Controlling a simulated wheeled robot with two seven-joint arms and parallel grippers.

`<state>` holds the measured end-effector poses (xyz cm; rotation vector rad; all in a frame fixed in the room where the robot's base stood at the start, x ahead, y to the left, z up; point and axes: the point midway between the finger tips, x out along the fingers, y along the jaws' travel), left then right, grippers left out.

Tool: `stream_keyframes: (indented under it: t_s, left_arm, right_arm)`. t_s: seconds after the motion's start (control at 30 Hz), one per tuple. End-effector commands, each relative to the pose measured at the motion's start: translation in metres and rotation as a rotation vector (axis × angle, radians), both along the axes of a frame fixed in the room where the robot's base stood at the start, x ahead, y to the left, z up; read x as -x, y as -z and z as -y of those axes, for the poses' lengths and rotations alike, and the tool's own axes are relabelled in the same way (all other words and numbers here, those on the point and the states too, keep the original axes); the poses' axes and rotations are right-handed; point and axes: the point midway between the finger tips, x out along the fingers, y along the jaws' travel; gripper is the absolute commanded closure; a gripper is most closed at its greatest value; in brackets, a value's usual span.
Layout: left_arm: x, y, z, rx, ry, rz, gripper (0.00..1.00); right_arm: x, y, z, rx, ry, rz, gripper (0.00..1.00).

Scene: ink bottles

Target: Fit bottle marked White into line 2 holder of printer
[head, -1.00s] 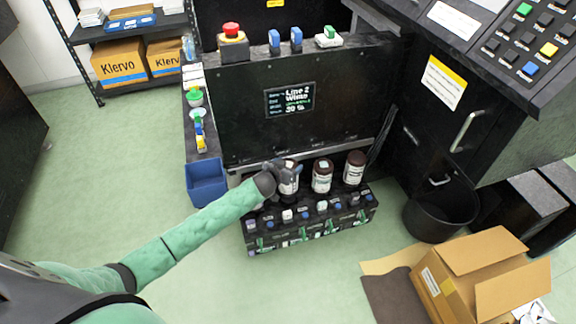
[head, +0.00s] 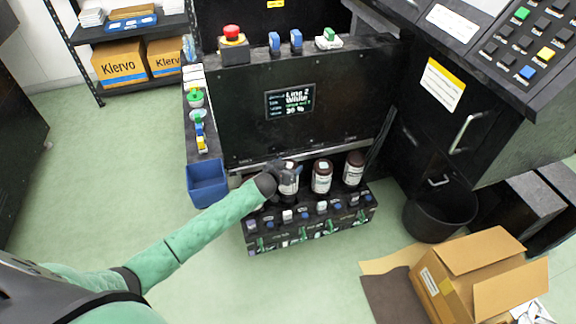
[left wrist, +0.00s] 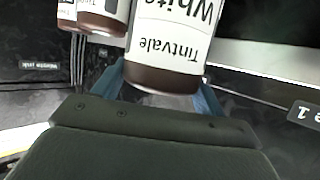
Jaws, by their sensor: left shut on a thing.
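The bottle marked White (left wrist: 172,45), brown with a white Tintvale label, is between my left gripper's blue-grey fingers in the left wrist view, upside down in the picture. In the head view this bottle (head: 290,181) is at the left end of the row at the printer's (head: 330,110) base, partly hidden by my left gripper (head: 281,180), which is shut on it. I cannot tell whether it is seated in a holder. The printer's screen (head: 290,101) reads Line 2, White and a percentage. My right gripper is not in view.
Two other brown bottles, one in the middle (head: 321,177) and one at the right (head: 354,168), stand close by. A low black unit (head: 310,229) with clips sits below them. A blue bin (head: 207,184), a black bucket (head: 440,216) and an open carton (head: 480,281) stand around.

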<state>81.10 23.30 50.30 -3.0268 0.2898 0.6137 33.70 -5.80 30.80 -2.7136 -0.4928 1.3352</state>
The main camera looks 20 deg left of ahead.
Motion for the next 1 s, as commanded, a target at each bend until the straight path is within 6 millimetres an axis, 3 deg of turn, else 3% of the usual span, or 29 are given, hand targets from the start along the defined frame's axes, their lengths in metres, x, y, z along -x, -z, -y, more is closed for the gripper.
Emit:
stream_keyframes:
  t_s: [0.47,1.0]
  left_arm:
    - [-0.001,0.002,0.000,0.000,0.000,0.002,0.84]
    - [-0.001,0.017,-0.001,0.000,0.000,0.002,0.84]
  right_arm:
    - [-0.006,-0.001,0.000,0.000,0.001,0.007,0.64]
    - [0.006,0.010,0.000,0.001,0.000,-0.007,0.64]
